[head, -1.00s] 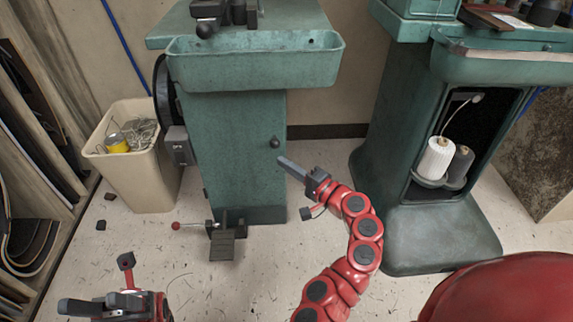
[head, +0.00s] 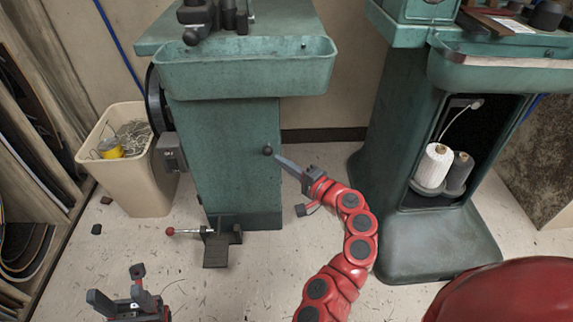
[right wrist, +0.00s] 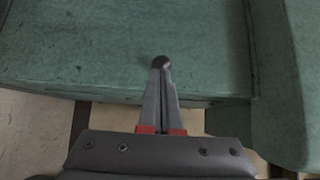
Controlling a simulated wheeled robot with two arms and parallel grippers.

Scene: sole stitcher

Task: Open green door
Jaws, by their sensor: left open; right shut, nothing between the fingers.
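The green door (head: 230,165) is the front panel of the left green machine, and it looks shut. Its round dark knob (head: 267,150) sits near the door's right edge. My right gripper (head: 281,160) is shut and empty, its tips pointing at the knob from the right. In the right wrist view the closed fingers (right wrist: 161,75) reach up to the knob (right wrist: 161,62) and overlap it; I cannot tell whether they touch. My left gripper (head: 118,292) is open and empty, low at the left over the floor.
A green tray (head: 245,75) juts out above the door. A pedal (head: 217,250) with a red-knobbed lever stands at the machine's foot. A beige bin (head: 135,180) stands at its left. A second green machine (head: 400,190) with thread spools stands at the right.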

